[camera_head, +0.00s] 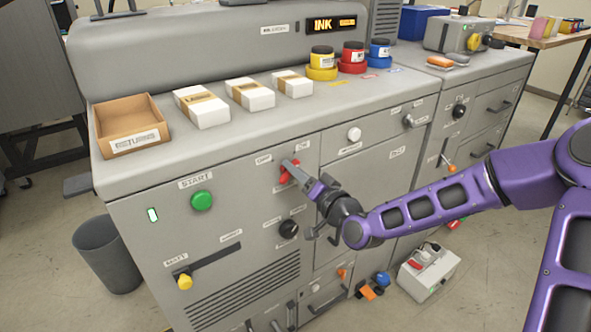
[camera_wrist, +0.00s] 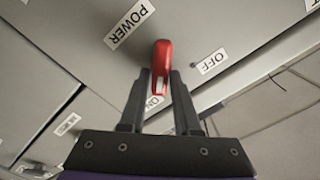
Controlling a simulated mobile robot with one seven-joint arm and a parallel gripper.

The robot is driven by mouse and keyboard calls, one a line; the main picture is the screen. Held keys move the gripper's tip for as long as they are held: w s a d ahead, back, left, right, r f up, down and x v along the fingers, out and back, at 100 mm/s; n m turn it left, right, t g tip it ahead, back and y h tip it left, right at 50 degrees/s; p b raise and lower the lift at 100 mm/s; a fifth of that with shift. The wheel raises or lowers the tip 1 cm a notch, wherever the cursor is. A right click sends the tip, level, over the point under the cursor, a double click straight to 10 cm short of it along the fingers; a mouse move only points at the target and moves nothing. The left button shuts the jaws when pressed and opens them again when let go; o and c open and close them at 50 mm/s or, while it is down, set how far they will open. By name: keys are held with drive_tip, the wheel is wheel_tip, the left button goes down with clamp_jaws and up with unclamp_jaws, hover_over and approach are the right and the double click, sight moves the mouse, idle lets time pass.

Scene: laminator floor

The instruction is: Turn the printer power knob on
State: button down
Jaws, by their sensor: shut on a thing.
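The red power knob (camera_head: 286,175) sits on the upper front panel of the grey printer, below the OFF label (camera_head: 264,160) and ON label (camera_head: 302,147). My gripper (camera_head: 288,165) reaches it from the right. In the wrist view the knob (camera_wrist: 162,58) is a red handle between the two dark fingers (camera_wrist: 161,80), which are shut on it. The POWER label (camera_wrist: 129,24) is up and left of the knob, and OFF (camera_wrist: 212,60) is to its right. The ON label (camera_wrist: 154,102) shows between the fingers, below the handle. The knob's base is partly hidden.
A green START button (camera_head: 201,200), a black knob (camera_head: 288,229) and a white knob (camera_head: 354,134) are on the same front. A cardboard tray (camera_head: 131,124), white paper packs (camera_head: 202,106) and ink jars (camera_head: 352,58) stand on top. A bin (camera_head: 106,254) stands at left.

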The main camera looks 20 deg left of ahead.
idle(0.4)
drive_tip(key=c, duration=0.6)
unclamp_jaws()
drive_tip(key=shift+c, duration=0.2)
drive_tip(key=p+v, duration=0.8)
drive_tip(key=v, duration=0.9)
drive_tip(key=shift+p, duration=0.4)
drive_tip(key=shift+s+d+f, duration=0.1)
drive_tip(key=shift+d, duration=0.05)
